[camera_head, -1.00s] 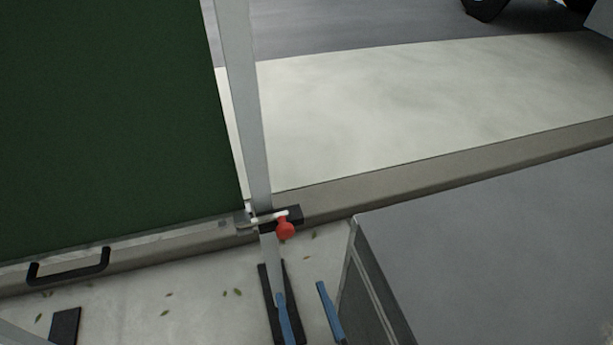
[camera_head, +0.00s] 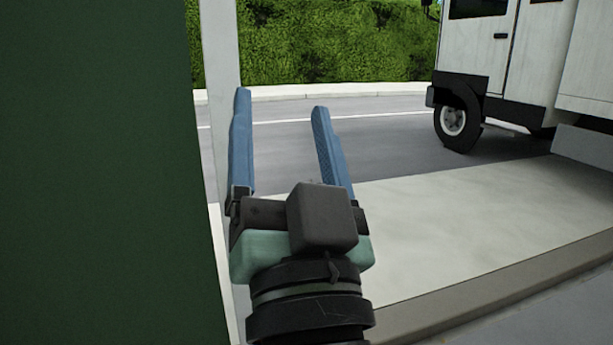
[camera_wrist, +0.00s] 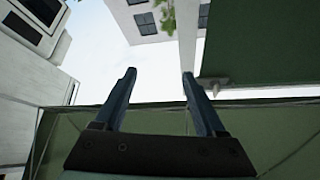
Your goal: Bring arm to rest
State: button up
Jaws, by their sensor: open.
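My gripper (camera_head: 281,105) is raised in the middle of the head view, its two blue fingers spread apart and pointing up. Nothing is between the fingers. In the wrist view the gripper (camera_wrist: 158,76) also shows open and empty, with pale sky and building walls beyond it.
A dark green panel (camera_head: 95,170) fills the left of the head view, with a pale post (camera_head: 215,75) along its edge close to my gripper. A white truck (camera_head: 500,50) stands on the road at the upper right. A pale pavement (camera_head: 470,220) lies clear at the right.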

jog(key=s+d+r+n+t+h, duration=0.1)
jog(key=s+r+n+t+h, duration=0.15)
jog(key=s+r, duration=0.5)
notch_tip(320, 180, up, 40)
jog(key=w+h+p, duration=0.1)
jog(key=p, duration=3.7)
jog(key=shift+w+d+t, duration=0.2)
jog(key=shift+d+t, duration=0.1)
jog(key=shift+t, duration=0.05)
jog(key=shift+f+m, duration=0.1)
jog(key=shift+m, duration=0.15)
